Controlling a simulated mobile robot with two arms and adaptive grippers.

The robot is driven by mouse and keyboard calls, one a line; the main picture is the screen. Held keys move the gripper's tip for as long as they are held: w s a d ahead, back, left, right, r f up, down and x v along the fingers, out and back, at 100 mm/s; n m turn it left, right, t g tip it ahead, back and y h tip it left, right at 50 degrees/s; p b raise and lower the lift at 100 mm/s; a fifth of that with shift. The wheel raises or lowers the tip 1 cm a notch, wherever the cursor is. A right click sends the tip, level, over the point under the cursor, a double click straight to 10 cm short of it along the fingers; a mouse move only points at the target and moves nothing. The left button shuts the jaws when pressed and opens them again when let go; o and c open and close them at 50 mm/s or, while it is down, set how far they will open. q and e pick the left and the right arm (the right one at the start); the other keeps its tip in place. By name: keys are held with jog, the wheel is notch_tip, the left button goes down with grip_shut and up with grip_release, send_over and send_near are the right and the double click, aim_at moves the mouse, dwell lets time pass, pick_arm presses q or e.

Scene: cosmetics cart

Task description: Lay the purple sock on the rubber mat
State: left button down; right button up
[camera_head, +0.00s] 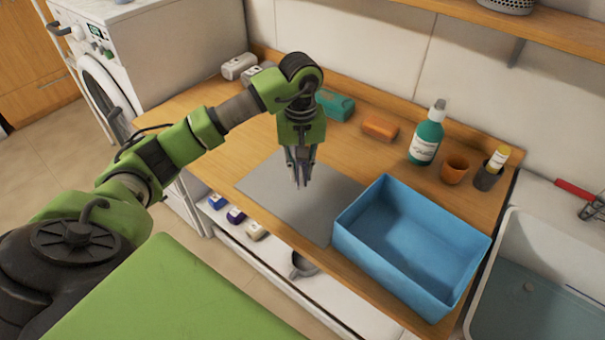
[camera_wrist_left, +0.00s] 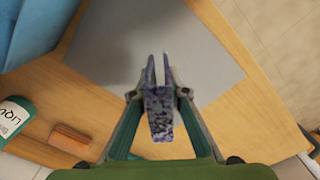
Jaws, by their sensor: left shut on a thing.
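The grey rubber mat (camera_head: 285,203) lies flat on the wooden worktop. It also shows in the left wrist view (camera_wrist_left: 200,45). My left gripper (camera_head: 299,168) points down above the mat. It is shut on the purple sock, a speckled purple and pale bundle (camera_wrist_left: 159,112) between the fingers in the left wrist view. In the head view the fingers mostly hide the sock. I cannot tell how far above the mat it is. The mat's visible surface is bare. My right gripper is in neither view.
An open blue box (camera_head: 400,255) stands at the mat's right. Behind are a teal block (camera_head: 335,105), an orange block (camera_head: 380,128), a green bottle (camera_head: 426,140), a terracotta pot (camera_head: 455,170) and a dark cup (camera_head: 486,178). A washing machine (camera_head: 150,55) stands left, a sink (camera_head: 540,250) right.

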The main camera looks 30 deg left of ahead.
aim_at(303, 189)
pick_arm(q)
jog(key=shift+w+a+f+p, duration=0.15)
jog(key=shift+w+f, duration=0.25)
jog(key=shift+f, duration=0.1)
jog(key=shift+w+a+f+p, duration=0.1)
jog(key=shift+w+f+p, duration=0.05)
jog(key=shift+w+f, duration=0.3)
notch_tip(303, 189, down, 3)
jog(key=shift+p, duration=1)
jog(key=shift+a+f, duration=0.1)
jog(key=shift+f, duration=0.1)
jog(key=shift+f, duration=0.1)
jog(key=shift+f+b, duration=0.1)
jog(key=shift+b, duration=0.25)
jog(key=c, duration=2)
grip_release()
jog(key=shift+o, duration=0.2)
